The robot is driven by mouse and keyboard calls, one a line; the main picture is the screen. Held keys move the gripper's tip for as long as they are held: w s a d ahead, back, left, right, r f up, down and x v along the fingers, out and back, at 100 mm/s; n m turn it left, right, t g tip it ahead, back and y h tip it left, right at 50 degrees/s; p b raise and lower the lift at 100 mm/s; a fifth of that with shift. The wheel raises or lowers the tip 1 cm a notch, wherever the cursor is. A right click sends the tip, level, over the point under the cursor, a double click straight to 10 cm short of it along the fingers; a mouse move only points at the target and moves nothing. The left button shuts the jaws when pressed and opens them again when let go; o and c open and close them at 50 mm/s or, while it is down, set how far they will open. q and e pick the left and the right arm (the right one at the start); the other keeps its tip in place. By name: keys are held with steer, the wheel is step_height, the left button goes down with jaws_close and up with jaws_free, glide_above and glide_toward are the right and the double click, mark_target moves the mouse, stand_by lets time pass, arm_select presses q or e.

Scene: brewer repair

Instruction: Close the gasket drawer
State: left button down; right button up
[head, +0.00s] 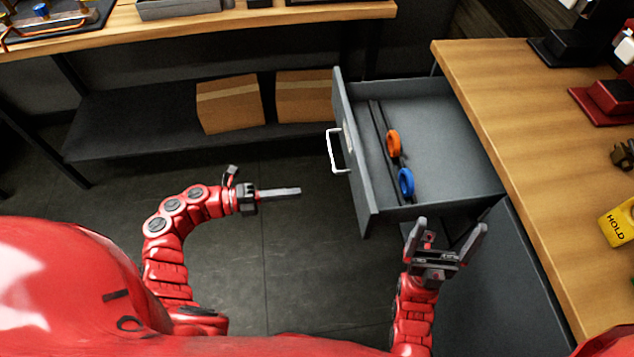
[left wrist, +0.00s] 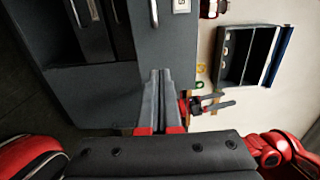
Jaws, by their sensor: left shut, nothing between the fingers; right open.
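The gasket drawer (head: 430,92) is pulled out of the cabinet below the right counter. An orange gasket (head: 393,143) and a blue gasket (head: 407,182) lie inside it by a dark divider. Its front panel (head: 357,180) carries a white handle (head: 334,150). My left gripper (head: 299,190) is shut and empty, left of the front panel and apart from the handle. Its closed fingers (left wrist: 160,74) also show in the left wrist view, before a grey panel with a handle. My right gripper (head: 449,224) is open and empty, near the drawer's near side; I cannot tell if it touches.
The wooden counter (head: 530,150) runs along the right, with a yellow HOLD tag (head: 618,222) on it. A shelf (head: 130,125) with cardboard boxes (head: 229,104) stands at the back left. The floor (head: 290,265) left of the drawer is clear.

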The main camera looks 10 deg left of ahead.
mark_target(355, 186)
arm_select(q)
steer(key=p+x, duration=0.2)
steer(key=x, duration=1)
steer(key=shift+d+r+p, duration=0.1)
steer(key=shift+d+p, duration=0.1)
steer(key=shift+p, duration=0.15)
steer(key=shift+w+d, duration=0.1)
steer(key=shift+d, duration=0.3)
steer(key=b+x, duration=0.8)
steer(key=x, duration=2.1)
steer(key=shift+w+d+f, duration=0.1)
steer(key=shift+d+f, duration=0.1)
steer(key=shift+d, duration=0.2)
steer(key=shift+r, duration=0.2)
steer(key=shift+d+r, duration=0.1)
